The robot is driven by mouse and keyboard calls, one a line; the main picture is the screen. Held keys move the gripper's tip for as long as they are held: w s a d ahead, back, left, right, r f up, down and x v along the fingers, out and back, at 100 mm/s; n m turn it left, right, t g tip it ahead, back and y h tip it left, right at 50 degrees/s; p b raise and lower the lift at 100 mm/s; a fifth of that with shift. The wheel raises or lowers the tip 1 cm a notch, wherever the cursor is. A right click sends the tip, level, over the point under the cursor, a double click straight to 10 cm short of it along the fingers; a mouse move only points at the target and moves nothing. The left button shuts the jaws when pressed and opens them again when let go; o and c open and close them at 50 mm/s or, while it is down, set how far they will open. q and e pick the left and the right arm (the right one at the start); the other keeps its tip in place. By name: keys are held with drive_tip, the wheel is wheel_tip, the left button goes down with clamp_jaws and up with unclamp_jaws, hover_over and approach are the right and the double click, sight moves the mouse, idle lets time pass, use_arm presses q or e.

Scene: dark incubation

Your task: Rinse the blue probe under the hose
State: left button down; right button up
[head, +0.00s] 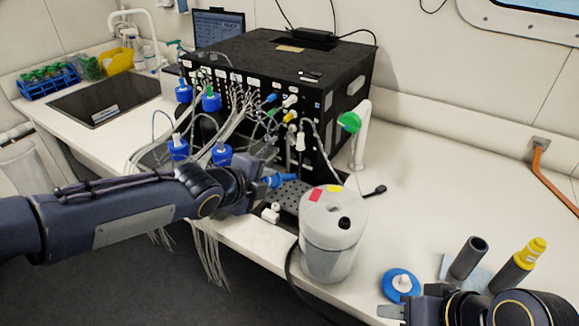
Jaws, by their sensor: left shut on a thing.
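My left gripper (264,178) is shut on the blue probe (283,180), in front of the black box. The probe's blue end sticks out to the right, above the dark perforated tray (289,196); the rest is hidden by the gripper. A white upright spout with a green head (349,122) stands right of the box; I cannot tell if this is the hose. A thin cable or tube with a black end (376,190) lies on the bench beside it. My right gripper (390,311) is at the lower right edge, partly cut off, near a blue-and-white cap.
A white lidded container (333,240) stands close to the right of my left gripper. The black box (290,75) has many cables and blue-capped bottles at its front. A blue disc cap (401,283) and dark tubes (468,258) are at lower right. The right bench is mostly clear.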

use_arm(q)
drive_tip(key=s+a+r+p, duration=0.1)
drive_tip(key=s+a+p, duration=0.2)
drive_tip(key=s, duration=0.3)
drive_tip(key=shift+a+p, duration=0.35)
drive_tip(key=shift+a, duration=0.25)
